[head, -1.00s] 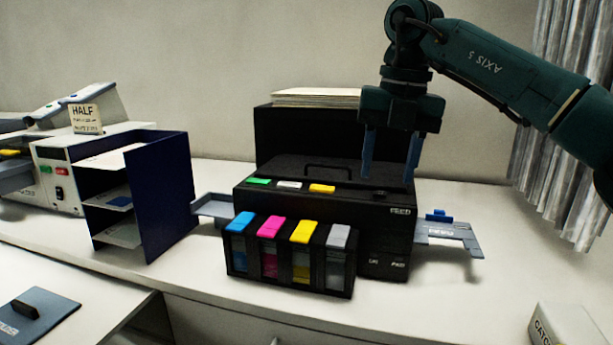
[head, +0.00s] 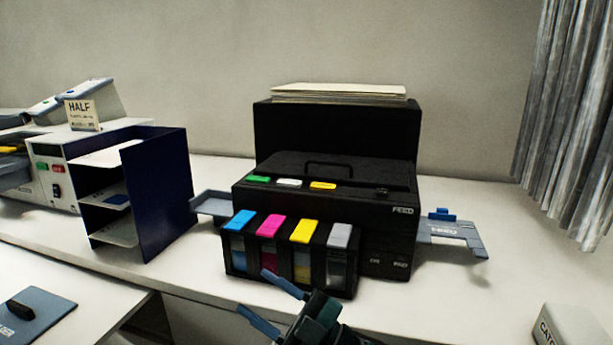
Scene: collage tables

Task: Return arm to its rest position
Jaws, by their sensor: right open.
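My right gripper (head: 268,296) shows at the bottom middle of the head view, its two blue-grey fingers spread apart, pointing up and left. It is open and nothing is between the fingers. The upper fingertip overlaps the front of the ink tanks (head: 290,262) in the picture; I cannot tell whether it touches them. Most of my right arm is below the frame. The black printer (head: 340,209) stands behind the gripper, its lid down. My left gripper is out of view.
A paper stack (head: 338,92) lies on top of the printer. A feed tray (head: 452,233) sticks out at its right. A dark blue sorter (head: 160,200) stands to the left. A white box (head: 570,325) is at the lower right. The counter right of the printer has free room.

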